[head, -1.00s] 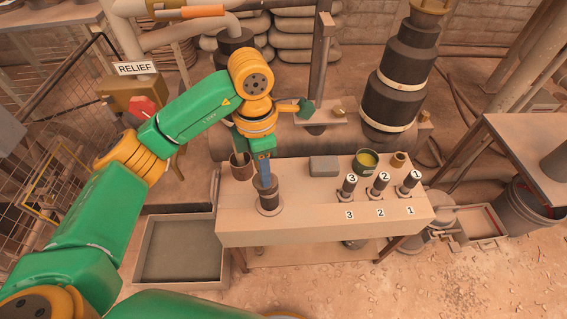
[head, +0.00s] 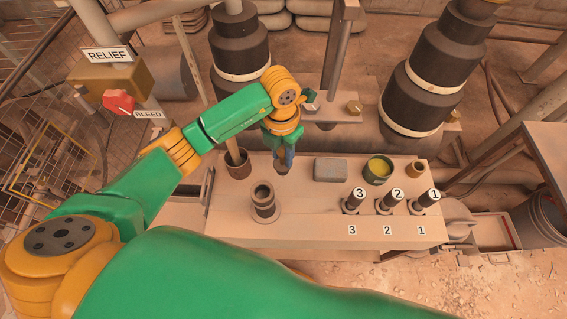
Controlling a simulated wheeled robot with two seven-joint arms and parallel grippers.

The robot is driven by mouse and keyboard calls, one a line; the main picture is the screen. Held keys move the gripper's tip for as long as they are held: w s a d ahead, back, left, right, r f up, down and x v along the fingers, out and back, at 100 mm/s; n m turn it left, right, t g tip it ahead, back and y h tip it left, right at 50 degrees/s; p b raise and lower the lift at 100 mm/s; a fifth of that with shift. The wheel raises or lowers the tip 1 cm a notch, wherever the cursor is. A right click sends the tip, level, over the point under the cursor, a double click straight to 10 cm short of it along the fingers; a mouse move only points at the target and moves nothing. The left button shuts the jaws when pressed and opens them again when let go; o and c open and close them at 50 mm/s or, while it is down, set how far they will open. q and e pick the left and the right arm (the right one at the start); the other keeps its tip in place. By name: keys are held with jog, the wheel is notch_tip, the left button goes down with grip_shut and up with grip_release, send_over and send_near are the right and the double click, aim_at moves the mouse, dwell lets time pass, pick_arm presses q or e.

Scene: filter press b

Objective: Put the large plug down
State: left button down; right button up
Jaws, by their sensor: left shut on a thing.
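My left gripper (head: 287,152) reaches over the table behind the flanged dark cylinder and points down. Its blue fingers are shut on a dark thing, seemingly the large plug (head: 283,169), which shows only as a small part below the fingers. I cannot tell whether it touches the tabletop. The flanged cylinder (head: 264,201) stands upright with an open-looking round top, in front and left of the gripper, apart from it. My right gripper is not in view.
The table (head: 310,231) also bears a brown cup with a rod (head: 238,166), a grey block (head: 331,170), a green pot (head: 378,169), a small brass cup (head: 414,170) and plugs numbered 1, 2 and 3 (head: 354,201). The table's front strip is clear.

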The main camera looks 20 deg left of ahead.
aim_at(283, 163)
pick_arm(q)
notch_tip(283, 163, down, 4)
jog(key=shift+f+b, duration=0.1)
jog(key=shift+b, duration=0.3)
jog(key=c, duration=0.6)
grip_release()
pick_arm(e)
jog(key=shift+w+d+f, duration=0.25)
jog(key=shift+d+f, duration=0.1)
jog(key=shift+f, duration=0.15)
pick_arm(q)
jog(key=shift+r+p, duration=0.3)
jog(key=shift+r, duration=0.05)
notch_tip(283, 163, up, 12)
jog(key=shift+a+f+p, duration=0.1)
jog(key=shift+f+p, duration=0.05)
jog(key=shift+p, duration=0.6)
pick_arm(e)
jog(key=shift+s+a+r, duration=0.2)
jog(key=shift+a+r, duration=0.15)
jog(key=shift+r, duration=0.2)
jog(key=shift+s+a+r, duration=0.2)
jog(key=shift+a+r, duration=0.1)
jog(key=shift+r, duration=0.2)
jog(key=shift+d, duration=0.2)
